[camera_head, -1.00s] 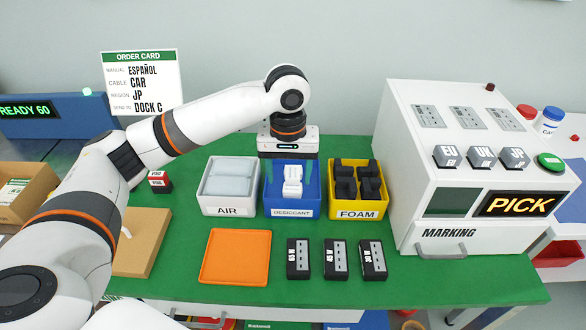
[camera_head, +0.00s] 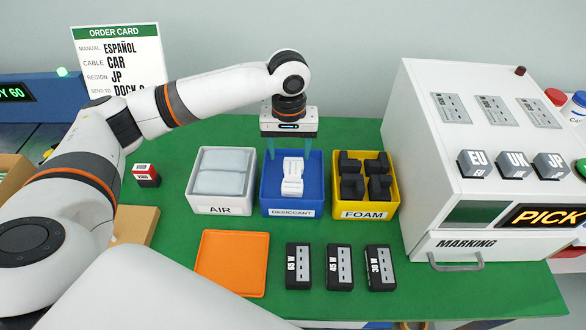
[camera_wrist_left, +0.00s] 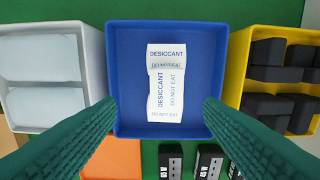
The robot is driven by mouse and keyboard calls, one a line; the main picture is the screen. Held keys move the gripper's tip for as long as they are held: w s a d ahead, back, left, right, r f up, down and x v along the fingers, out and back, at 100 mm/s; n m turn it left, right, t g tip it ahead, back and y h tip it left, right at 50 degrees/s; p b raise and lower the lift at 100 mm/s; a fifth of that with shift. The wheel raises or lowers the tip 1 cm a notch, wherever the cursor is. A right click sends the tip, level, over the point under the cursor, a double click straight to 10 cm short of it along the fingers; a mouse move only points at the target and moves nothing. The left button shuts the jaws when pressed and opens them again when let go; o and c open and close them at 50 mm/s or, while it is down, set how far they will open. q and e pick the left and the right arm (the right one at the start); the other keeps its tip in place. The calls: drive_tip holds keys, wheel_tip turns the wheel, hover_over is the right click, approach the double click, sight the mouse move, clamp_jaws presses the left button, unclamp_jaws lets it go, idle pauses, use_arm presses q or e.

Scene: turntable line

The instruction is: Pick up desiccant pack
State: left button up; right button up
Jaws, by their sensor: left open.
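White desiccant packs (camera_head: 292,178) lie in the blue bin (camera_head: 291,211) labelled DESICCANT. In the left wrist view the packs (camera_wrist_left: 166,95) show printed DESICCANT, DO NOT EAT lettering, and overlap near the middle of the bin (camera_wrist_left: 127,70). My left gripper (camera_head: 289,150) hangs over the back of the blue bin, pointing down. Its teal fingers (camera_wrist_left: 158,118) are spread apart in the left wrist view, with the packs showing between them and nothing held. My right gripper is not in view.
The white AIR bin (camera_head: 192,205) stands left of the blue bin and the yellow FOAM bin (camera_head: 367,212) right. An orange tray (camera_head: 232,263) and three black chargers (camera_head: 340,267) lie in front. The MARKING machine (camera_head: 440,150) stands at right.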

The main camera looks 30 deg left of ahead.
sight(293, 166)
use_arm(q)
drive_tip(key=shift+w+f, duration=0.2)
drive_tip(key=shift+f, duration=0.5)
drive_tip(key=f, duration=0.4)
drive_tip(key=shift+w+d+f, duration=0.15)
drive_tip(key=shift+w+f, duration=0.2)
drive_tip(key=shift+f, duration=0.05)
drive_tip(key=c, duration=1.1)
